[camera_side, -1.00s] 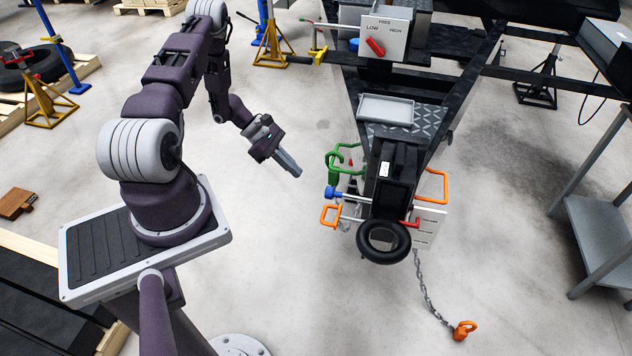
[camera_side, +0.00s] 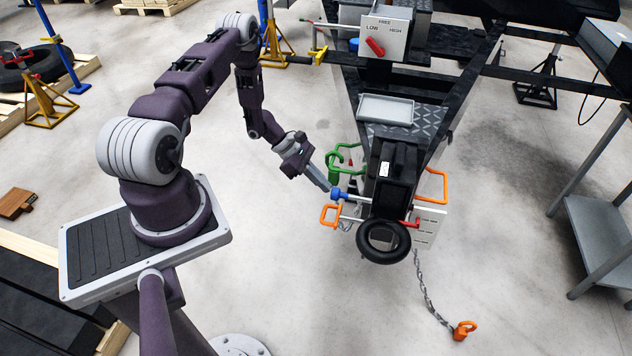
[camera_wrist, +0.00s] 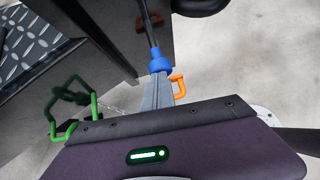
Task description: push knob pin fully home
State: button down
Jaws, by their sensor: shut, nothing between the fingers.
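The knob pin has a blue knob (camera_side: 336,194) on a grey rod that runs into the side of the black trailer coupling (camera_side: 392,180). A length of rod shows between knob and coupling. My gripper (camera_side: 327,189) is shut and empty, with its fingertips at the outer end of the knob. In the wrist view the blue knob (camera_wrist: 161,63) sits right at the tips of my gripper (camera_wrist: 160,77), in line with the fingers. The fingertips look in contact with the knob, but I cannot be sure. The rod's inner end is hidden in the coupling.
A green hook-like handle (camera_side: 340,160) stands just behind the knob, and an orange loop (camera_side: 330,215) sits just in front. A black wheel (camera_side: 384,241) and a hanging chain (camera_side: 428,296) are nearby.

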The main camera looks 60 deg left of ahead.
jog(key=w+d, duration=0.4)
jog(key=shift+w+d, duration=0.2)
jog(key=shift+s+a, duration=0.3)
jog(key=shift+a, duration=0.05)
jog(key=s+a+f+v, duration=0.1)
jog(key=v, duration=1.1)
jog(key=w+d+r+m+g, duration=0.1)
jog(key=w+d+r+m, duration=0.15)
jog(key=r, duration=0.45)
jog(key=w+d+r+m, duration=0.1)
jog(key=d+r+m, duration=0.3)
jog(key=r, duration=0.3)
jog(key=s+d+r+m+g+y, duration=0.15)
jog(key=s+d+r+m, duration=0.25)
jog(key=d+r+m, duration=0.5)
jog(key=s+d+r+m+t+y, duration=0.1)
jog(key=s+r+m, duration=0.4)
jog(key=s, duration=0.5)
jog(key=s+d+r+m+t+y, duration=0.1)
jog(key=s+d+r+m+y, duration=0.3)
jog(key=s, duration=0.5)
notch_tip(320, 180, up, 3)
jog(key=shift+s+d+r+m, duration=0.15)
jog(key=shift+s+d+m, duration=0.25)
jog(key=shift+d+m, duration=0.6)
